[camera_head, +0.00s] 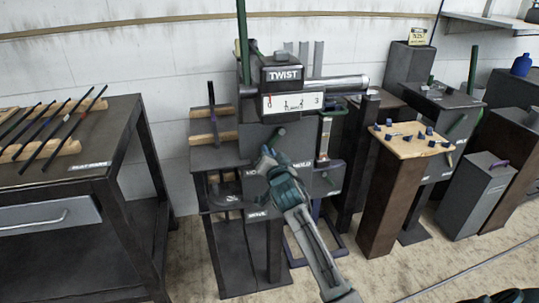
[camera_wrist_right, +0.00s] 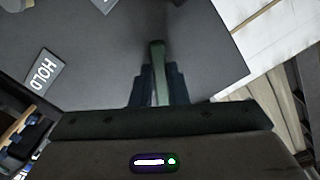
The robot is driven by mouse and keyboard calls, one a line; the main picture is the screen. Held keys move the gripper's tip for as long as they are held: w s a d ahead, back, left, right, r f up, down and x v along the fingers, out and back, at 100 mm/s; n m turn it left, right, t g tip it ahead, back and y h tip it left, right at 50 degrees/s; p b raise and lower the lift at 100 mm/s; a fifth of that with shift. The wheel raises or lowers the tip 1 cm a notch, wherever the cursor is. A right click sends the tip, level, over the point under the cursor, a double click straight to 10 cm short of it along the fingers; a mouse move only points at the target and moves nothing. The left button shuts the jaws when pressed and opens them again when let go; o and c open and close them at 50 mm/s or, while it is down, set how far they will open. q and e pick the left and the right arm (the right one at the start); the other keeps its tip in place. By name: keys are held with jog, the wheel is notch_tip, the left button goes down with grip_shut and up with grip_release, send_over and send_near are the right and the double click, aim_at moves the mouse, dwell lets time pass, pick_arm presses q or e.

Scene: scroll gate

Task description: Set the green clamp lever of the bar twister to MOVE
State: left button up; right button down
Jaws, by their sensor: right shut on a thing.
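The bar twister (camera_head: 283,75) stands at the middle, with a TWIST label and a 0-to-3 scale. My right gripper (camera_head: 267,157) is at its front panel. In the right wrist view, the gripper's dark fingers (camera_wrist_right: 156,85) are shut on the green clamp lever (camera_wrist_right: 158,60), one finger on each side. A HOLD label (camera_wrist_right: 43,72) is left of the lever there, and part of another label shows at the top edge. In the head view, the HOLD label (camera_head: 301,163) is right of the gripper, which partly covers the panel lettering. My left gripper is out of view.
A dark table (camera_head: 110,150) with several rods on wooden rests stands at the left. A wooden-topped stand (camera_head: 410,145) with small blue pieces is at the right, near grey pedestals (camera_head: 478,190).

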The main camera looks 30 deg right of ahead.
jog(key=c, duration=1.4)
grip_release()
jog(key=shift+s, duration=0.1)
jog(key=v, duration=1)
jog(key=shift+s, duration=0.35)
